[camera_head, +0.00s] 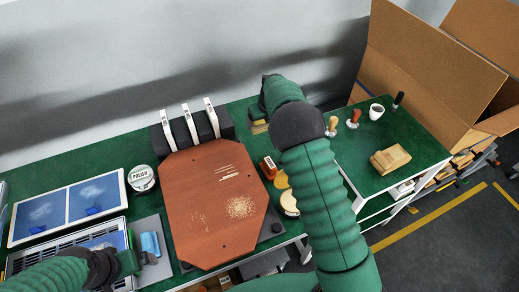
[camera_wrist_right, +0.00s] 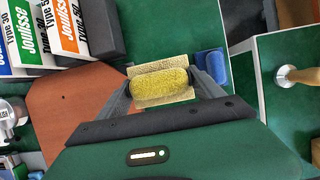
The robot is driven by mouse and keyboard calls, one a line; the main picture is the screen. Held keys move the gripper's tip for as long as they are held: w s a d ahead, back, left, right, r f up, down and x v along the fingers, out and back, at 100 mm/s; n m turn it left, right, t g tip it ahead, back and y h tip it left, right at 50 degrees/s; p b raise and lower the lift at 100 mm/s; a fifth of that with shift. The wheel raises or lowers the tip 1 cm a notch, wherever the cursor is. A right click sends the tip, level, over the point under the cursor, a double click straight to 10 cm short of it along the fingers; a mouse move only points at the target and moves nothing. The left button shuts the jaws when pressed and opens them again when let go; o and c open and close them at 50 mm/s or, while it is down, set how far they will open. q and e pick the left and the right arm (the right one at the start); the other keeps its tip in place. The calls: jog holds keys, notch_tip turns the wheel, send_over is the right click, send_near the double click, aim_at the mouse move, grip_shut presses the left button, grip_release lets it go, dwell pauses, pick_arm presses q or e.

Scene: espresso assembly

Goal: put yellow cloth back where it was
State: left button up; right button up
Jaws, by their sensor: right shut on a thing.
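The yellow cloth (camera_wrist_right: 160,87) is a speckled, rounded bundle between the fingers of my right gripper (camera_wrist_right: 165,88) in the right wrist view. The gripper is shut on it. A flat tan, speckled piece (camera_wrist_right: 144,70) shows directly behind the cloth, over the green table. In the head view a bit of yellow (camera_head: 259,127) shows at the table's back, beside my right arm, which hides most of that gripper. My left gripper (camera_head: 146,259) is at the lower left by a blue item (camera_head: 150,244); whether it is open or shut is unclear.
A blue block (camera_wrist_right: 211,66) lies just right of the cloth. Left of it stand a dark holder with white packets (camera_head: 191,125) and a brown board (camera_head: 215,205) with pale shavings. A side table (camera_head: 400,130) with a cup (camera_head: 376,112) is at the right.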

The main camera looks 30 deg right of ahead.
aim_at(260, 143)
jog(key=f, duration=1.1)
jog(key=shift+w+d+f, duration=0.1)
jog(key=shift+w+f, duration=0.1)
jog(key=shift+f, duration=0.15)
jog(key=o, duration=1.2)
jog(key=shift+r, duration=0.15)
jog(key=s+v, duration=0.1)
jog(key=v, duration=1.1)
jog(key=s+a+m, duration=0.4)
jog(key=s+m, duration=0.5)
jog(key=m, duration=0.2)
jog(key=s+a+r+m+g, duration=0.1)
jog(key=s+a+m, duration=0.3)
jog(key=s+m, duration=0.5)
jog(key=s+a+r+m, duration=0.1)
jog(key=s+a+m, duration=0.4)
jog(key=s+m, duration=0.4)
jog(key=m, duration=0.6)
jog(key=shift+s+r+g, duration=0.25)
jog(key=shift+g, duration=0.15)
